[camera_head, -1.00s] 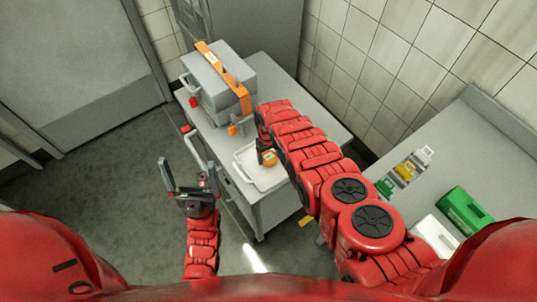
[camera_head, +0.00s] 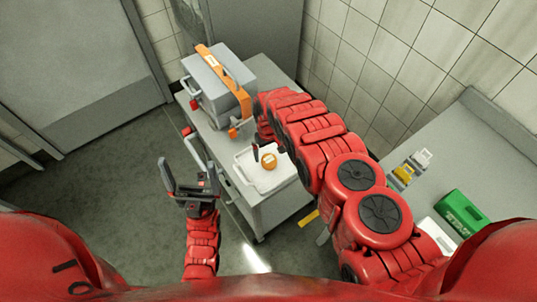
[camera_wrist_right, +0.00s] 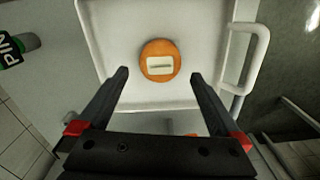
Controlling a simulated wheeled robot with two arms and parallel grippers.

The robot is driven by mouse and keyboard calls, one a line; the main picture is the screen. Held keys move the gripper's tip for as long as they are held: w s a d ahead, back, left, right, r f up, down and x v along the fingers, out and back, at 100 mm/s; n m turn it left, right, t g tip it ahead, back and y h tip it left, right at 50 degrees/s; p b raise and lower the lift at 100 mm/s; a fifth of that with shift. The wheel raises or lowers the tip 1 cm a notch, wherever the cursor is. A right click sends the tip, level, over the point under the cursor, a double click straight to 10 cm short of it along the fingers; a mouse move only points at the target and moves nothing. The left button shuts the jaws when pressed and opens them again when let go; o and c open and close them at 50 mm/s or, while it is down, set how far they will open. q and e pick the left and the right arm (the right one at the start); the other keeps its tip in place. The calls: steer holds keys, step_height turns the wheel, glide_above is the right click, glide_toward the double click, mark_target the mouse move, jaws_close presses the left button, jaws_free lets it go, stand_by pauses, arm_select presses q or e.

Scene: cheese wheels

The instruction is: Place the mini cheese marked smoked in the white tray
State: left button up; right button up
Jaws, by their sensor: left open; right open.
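The mini cheese (camera_head: 269,161) is a small orange wheel with a pale label. It lies inside the white tray (camera_head: 247,157) on the cart. In the right wrist view the cheese (camera_wrist_right: 160,61) lies flat on the floor of the tray (camera_wrist_right: 97,50); the writing on its label is too small to read. My right gripper (camera_wrist_right: 158,73) is open and empty, its two fingers apart and short of the cheese. In the head view its fingers are mostly hidden behind my right arm. My left gripper (camera_head: 184,190) is open and empty, left of the cart over the floor.
A grey case with an orange strap (camera_head: 216,82) stands on the cart (camera_head: 272,215) behind the tray. A counter on the right holds a green case (camera_head: 462,212), a white box and small tagged items (camera_head: 403,172). A dark item with a green label (camera_wrist_right: 12,50) lies beside the tray.

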mark_target(268, 158)
step_height(268, 158, up, 8)
steer(key=b, duration=0.2)
steer(key=shift+b, duration=0.35)
steer(key=shift+s+f, duration=0.1)
steer(key=shift+f, duration=0.05)
stand_by(0.3)
